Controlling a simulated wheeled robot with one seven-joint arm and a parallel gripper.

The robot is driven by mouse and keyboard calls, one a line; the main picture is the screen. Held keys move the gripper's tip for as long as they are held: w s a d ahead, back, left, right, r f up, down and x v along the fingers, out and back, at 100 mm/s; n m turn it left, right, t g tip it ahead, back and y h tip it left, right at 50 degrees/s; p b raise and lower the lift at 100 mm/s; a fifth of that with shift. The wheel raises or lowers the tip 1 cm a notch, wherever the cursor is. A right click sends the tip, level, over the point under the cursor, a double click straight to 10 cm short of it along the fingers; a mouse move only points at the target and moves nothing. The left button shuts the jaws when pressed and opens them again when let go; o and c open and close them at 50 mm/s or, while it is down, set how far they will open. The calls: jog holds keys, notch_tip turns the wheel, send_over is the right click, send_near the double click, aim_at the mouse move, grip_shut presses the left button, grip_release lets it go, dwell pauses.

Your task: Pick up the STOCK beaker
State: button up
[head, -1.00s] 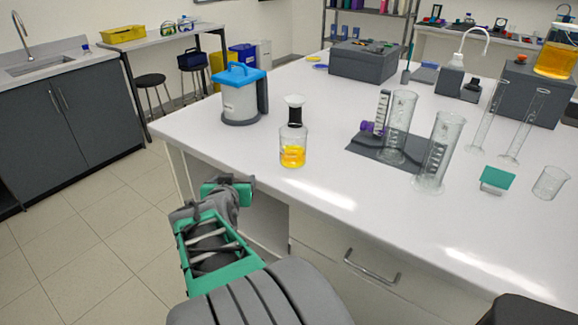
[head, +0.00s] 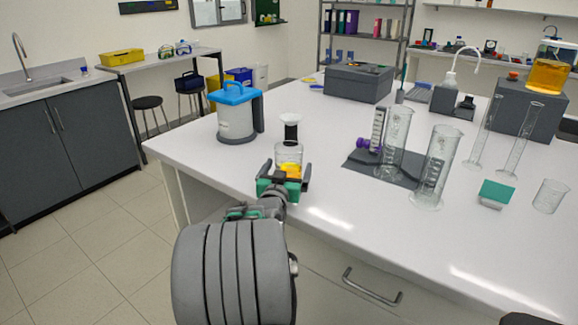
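No STOCK label is readable. A clear vessel with yellow liquid (head: 289,156) stands upright near the table's front edge, with a black-necked white funnel (head: 291,124) on top. My gripper (head: 286,170) is at this vessel, its dark fingers apart on either side of its lower part as seen in the head view. The gripper hides the vessel's base, and I cannot tell whether the fingers touch it. A small empty beaker (head: 550,196) stands at the right. A larger beaker of orange liquid (head: 549,74) sits at the back right on a grey block (head: 524,107).
A blue-lidded container (head: 237,118) stands left of the vessel. A teal-topped block (head: 497,192) lies farther right. The white table (head: 340,200) is clear at the front.

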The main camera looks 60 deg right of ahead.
jog(key=c, duration=1.7)
jog(key=shift+c, duration=0.3)
jog(key=shift+r, duration=0.2)
